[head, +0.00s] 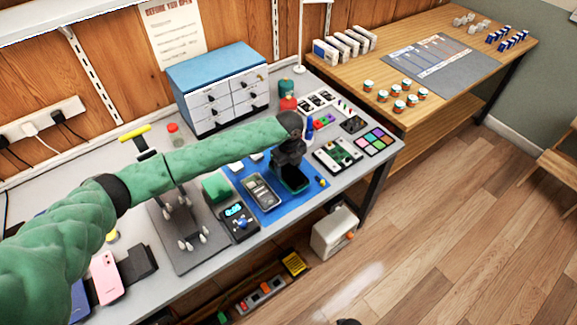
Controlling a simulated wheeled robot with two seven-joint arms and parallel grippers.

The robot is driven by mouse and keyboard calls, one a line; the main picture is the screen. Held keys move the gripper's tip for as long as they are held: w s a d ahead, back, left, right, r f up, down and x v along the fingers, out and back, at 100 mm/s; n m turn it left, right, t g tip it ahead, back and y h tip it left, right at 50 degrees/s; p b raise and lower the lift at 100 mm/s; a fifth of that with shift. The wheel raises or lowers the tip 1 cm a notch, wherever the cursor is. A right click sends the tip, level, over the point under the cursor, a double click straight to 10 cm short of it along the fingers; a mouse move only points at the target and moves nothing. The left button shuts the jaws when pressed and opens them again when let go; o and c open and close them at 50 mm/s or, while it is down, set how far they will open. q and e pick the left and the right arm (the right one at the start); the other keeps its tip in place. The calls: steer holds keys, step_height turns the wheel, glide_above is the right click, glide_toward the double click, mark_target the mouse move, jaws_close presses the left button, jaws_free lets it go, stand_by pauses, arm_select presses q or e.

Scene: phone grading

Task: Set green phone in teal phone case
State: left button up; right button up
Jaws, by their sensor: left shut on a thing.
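My left gripper (288,163) hangs fingers down over the right part of the blue mat (267,215). It is shut on a dark green slab that looks like the green phone (295,182). The fingers hide part of it. The slab is at or just above the mat; I cannot tell whether it touches. I cannot make out the teal phone case separately; it may be under the phone or behind my gripper. My right gripper is not in view.
An opened phone (262,191) lies on the mat left of my gripper. A black meter (238,221) and green block (217,188) stand further left. A parts board (338,155) lies to the right. A drawer cabinet (218,92) stands behind; a pink phone (107,277) lies front left.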

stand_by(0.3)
arm_select(q)
steer(key=o, duration=1.4)
steer(key=shift+r+p, duration=0.65)
steer(key=shift+p, duration=0.05)
steer(key=shift+r+p, duration=0.3)
steer(key=shift+r, duration=0.05)
step_height(320, 180, up, 6)
steer(key=p, duration=0.4)
steer(key=shift+p, duration=0.35)
stand_by(0.4)
